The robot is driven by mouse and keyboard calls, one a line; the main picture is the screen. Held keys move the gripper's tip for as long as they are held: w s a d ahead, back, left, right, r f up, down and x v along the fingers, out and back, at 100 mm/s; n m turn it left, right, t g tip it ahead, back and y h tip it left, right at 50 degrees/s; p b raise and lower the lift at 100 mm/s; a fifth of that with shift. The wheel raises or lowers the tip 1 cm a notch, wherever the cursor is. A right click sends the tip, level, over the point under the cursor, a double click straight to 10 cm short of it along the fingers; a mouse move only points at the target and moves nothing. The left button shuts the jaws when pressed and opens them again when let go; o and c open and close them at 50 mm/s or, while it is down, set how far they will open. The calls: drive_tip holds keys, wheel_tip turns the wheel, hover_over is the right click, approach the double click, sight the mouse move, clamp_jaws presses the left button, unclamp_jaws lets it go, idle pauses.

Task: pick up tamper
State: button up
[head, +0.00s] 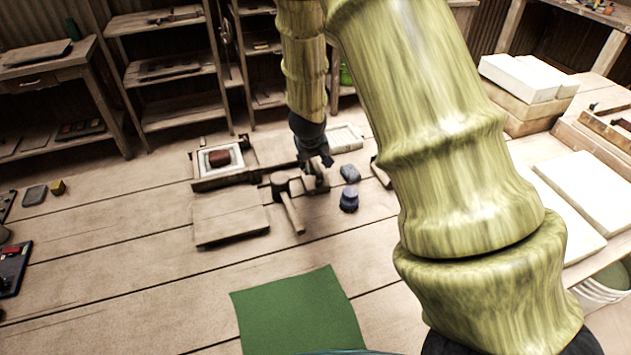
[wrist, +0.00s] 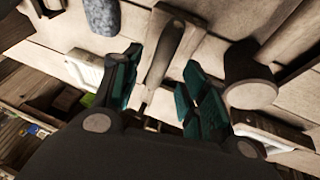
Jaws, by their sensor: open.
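The tamper (wrist: 162,52) appears to be the wooden tool with a flat base and a dark upright handle. In the wrist view its handle stands between my two fingers. My gripper (wrist: 160,88) is open, with a teal-padded finger on each side and gaps visible around the handle. In the head view my gripper (head: 316,163) points down over the tamper's wooden base (head: 318,186) and hides most of its handle.
A mallet (head: 281,186) lies close on the left; its head (wrist: 250,93) is near the right finger. A grey-blue block (head: 350,173) and dark blue bottle (head: 349,201) stand right. A framed mould (head: 199,184) is left, a green mat (head: 298,312) in front.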

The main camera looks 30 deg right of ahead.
sight(316, 165)
drive_tip(key=shift+x, duration=1.95)
drive_tip(key=shift+s, duration=0.2)
clamp_jaws()
